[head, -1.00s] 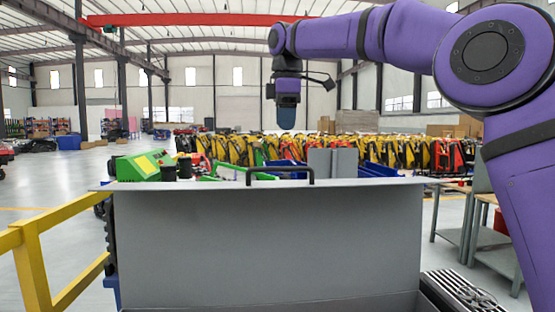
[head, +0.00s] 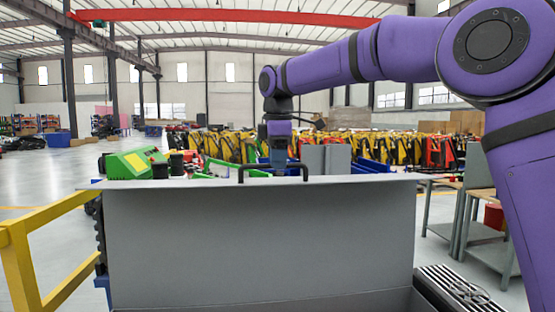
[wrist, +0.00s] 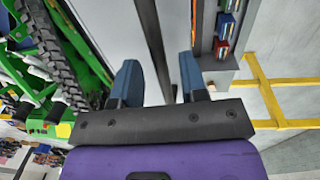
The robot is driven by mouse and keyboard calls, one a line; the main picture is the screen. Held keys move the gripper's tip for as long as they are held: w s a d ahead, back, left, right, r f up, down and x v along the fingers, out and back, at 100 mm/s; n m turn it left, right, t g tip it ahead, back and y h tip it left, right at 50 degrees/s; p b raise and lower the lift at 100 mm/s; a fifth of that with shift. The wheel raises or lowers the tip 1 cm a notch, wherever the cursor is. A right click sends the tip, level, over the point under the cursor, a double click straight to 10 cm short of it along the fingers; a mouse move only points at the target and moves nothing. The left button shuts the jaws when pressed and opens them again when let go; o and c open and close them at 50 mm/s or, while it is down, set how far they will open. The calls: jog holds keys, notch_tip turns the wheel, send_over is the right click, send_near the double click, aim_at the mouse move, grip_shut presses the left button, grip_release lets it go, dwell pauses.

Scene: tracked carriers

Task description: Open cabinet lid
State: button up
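The grey cabinet (head: 260,245) stands in front of me. Its thin lid (head: 150,184) is seen almost edge-on along the top, looks flat, and overhangs both sides. A black handle (head: 243,172) stands up from the lid's middle. My gripper (head: 280,168) points down at the handle, its tips low and partly hard to make out there. In the wrist view my gripper's two blue fingers (wrist: 160,82) are spread apart. A dark narrow bar (wrist: 152,40), apparently the handle, runs between them over a grey surface. I cannot tell whether either finger touches it.
A yellow railing (head: 50,240) is at the left. A green machine (head: 135,164) and blue bins (head: 372,166) show behind the cabinet. Tables (head: 470,215) stand at the right. Rows of yellow and red equipment (head: 400,150) fill the background.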

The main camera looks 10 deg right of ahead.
jog(key=shift+f, duration=0.15)
grip_shut()
jog(key=s+f+t, duration=0.2)
jog(key=s, duration=0.6)
jog(key=shift+s, duration=0.25)
grip_release()
jog(key=shift+r, duration=0.1)
jog(key=v, duration=1)
jog(key=shift+s+r, duration=0.2)
jog(key=shift+r, duration=0.15)
